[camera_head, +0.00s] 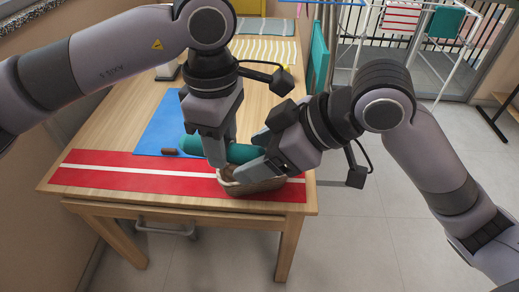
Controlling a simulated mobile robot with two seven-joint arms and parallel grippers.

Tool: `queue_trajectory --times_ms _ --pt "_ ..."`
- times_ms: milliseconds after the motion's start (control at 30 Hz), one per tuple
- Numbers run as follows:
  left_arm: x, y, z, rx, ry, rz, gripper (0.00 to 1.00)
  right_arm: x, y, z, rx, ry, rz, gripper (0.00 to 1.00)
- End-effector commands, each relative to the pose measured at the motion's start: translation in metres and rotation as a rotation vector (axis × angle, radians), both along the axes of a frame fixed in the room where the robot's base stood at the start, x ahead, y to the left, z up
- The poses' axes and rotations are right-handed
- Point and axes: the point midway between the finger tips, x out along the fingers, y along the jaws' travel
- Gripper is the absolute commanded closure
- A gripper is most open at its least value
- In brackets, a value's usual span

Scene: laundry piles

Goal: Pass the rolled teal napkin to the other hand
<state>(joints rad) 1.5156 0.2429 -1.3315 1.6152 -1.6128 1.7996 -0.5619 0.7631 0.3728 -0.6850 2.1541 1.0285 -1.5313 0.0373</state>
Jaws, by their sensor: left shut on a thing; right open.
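The rolled teal napkin (190,145) lies crosswise above the table, over the blue mat and the back of a wicker basket. My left gripper (217,161) comes down from above and is shut on the middle of the roll. My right gripper (248,155) comes in from the right and is open, its fingers at the right end of the roll, one above and one below it. Its fingers hide that end, so I cannot tell whether they touch it. The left fingers hide part of the roll's middle.
The wicker basket (250,187) stands on a red runner with a white stripe (110,178) at the table's front. A small brown object (169,151) lies on the blue mat (160,130). Striped cloth (265,50) lies at the far end. A drying rack (405,60) stands behind right.

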Motion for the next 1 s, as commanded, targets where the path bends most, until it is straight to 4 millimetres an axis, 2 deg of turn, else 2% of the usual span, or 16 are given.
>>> queue_trajectory --times_ms 67,100,267,367,400,500,833,1000 --pt "0.0 0.0 0.0 0.0 0.0 0.0 0.93 0.0 0.0 0.0 0.0 0.0 0.0 0.32" --pt "0.0 0.0 0.0 0.0 0.0 0.0 0.93 0.0 0.0 0.0 0.0 0.0 0.0 0.35" --pt "0.0 0.0 0.0 0.0 -0.001 0.001 0.93 0.0 0.0 0.0 0.001 0.001 0.001 0.87" --pt "0.001 0.0 0.0 -0.001 -0.002 0.002 0.93 -0.001 0.0 0.0 0.001 0.001 0.003 0.89" --pt "0.001 0.0 0.0 -0.001 -0.003 0.003 0.59 -0.001 0.001 0.0 0.002 0.002 0.004 0.89" --pt "0.001 0.0 0.0 -0.001 -0.003 0.003 0.33 -0.001 0.001 0.001 0.002 0.0 0.004 0.89" --pt "0.0 0.0 0.003 -0.001 -0.002 0.001 0.33 0.0 0.0 0.0 0.001 0.0 0.001 0.89" --pt "0.001 0.0 0.026 -0.002 -0.005 0.0 0.33 0.0 0.0 0.0 0.0 0.0 0.0 0.89"
